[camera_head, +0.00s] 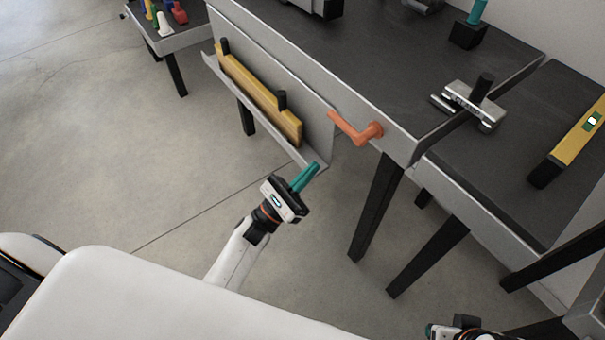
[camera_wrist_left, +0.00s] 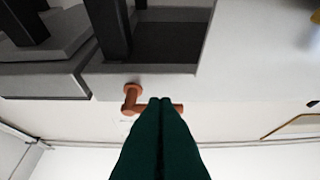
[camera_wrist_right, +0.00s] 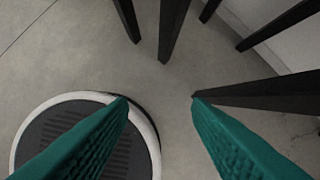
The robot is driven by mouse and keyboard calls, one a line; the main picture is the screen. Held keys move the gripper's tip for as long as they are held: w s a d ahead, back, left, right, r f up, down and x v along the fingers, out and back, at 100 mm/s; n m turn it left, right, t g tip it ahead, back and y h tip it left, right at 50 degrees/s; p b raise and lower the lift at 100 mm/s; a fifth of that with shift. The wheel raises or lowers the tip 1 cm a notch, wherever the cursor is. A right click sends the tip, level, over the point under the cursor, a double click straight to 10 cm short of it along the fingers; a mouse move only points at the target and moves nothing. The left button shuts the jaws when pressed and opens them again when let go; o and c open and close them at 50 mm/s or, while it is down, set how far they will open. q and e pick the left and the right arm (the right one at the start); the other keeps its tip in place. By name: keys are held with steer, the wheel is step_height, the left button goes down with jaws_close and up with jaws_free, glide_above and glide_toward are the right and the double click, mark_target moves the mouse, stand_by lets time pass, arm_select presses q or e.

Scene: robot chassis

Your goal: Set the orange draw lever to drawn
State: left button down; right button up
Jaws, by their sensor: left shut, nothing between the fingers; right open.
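The orange draw lever (camera_head: 354,129) sits on the front edge of the dark-topped table, near its right corner. Its round pivot is at the right and its arm points left in the head view. My left gripper (camera_head: 306,176) is shut and empty, below and to the left of the lever, apart from it in the head view. In the left wrist view the lever (camera_wrist_left: 131,100) shows beyond my shut green fingertips (camera_wrist_left: 160,102), which overlap its arm; contact cannot be told. My right gripper (camera_wrist_right: 160,98) is open and empty over the floor.
A tray with a yellow level (camera_head: 259,92) hangs on the table front left of the lever. A metal clamp-like block (camera_head: 470,104) stands on the table's right end. Another yellow level (camera_head: 570,142) lies on the right table. Dark table legs (camera_head: 376,205) stand below the lever; open floor lies left.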

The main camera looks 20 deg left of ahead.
arm_select(q)
steer(key=w+d+r+p, duration=0.1)
steer(key=w+d+r, duration=0.2)
steer(key=r, duration=0.4)
steer(key=shift+w+p, duration=0.3)
steer(key=shift+w, duration=0.45)
arm_select(e)
steer(key=shift+x, duration=2.35)
steer(key=shift+s, duration=0.1)
